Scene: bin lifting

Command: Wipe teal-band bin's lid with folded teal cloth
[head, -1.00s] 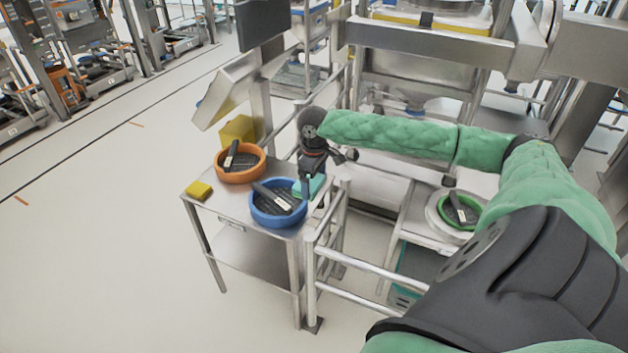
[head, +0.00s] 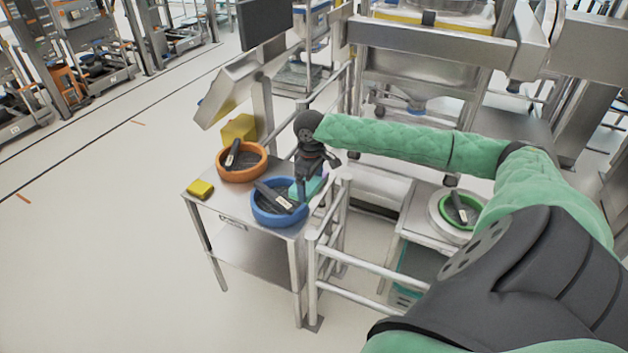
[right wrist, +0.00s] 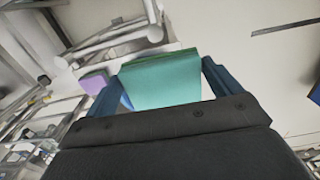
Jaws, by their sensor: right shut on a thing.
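The folded teal cloth (head: 311,187) is at the right end of the small metal table, behind the blue-rimmed tray. My right gripper (head: 304,186) reaches down to it and is shut on it. In the right wrist view, the cloth (right wrist: 160,80) fills the space between the two fingers. In the head view, I cannot tell whether the cloth still touches the table. A teal-coloured bin (head: 408,287) shows partly below the right-hand stand, behind the rails; its lid and any band cannot be made out. My left gripper is not in view.
The metal table (head: 210,207) also holds a blue-rimmed tray (head: 262,216), an orange-rimmed tray (head: 228,174) and a yellow sponge (head: 200,188). Metal rails (head: 350,262) stand right of it. A green-rimmed tray (head: 444,208) sits on the right-hand stand. The floor at left is clear.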

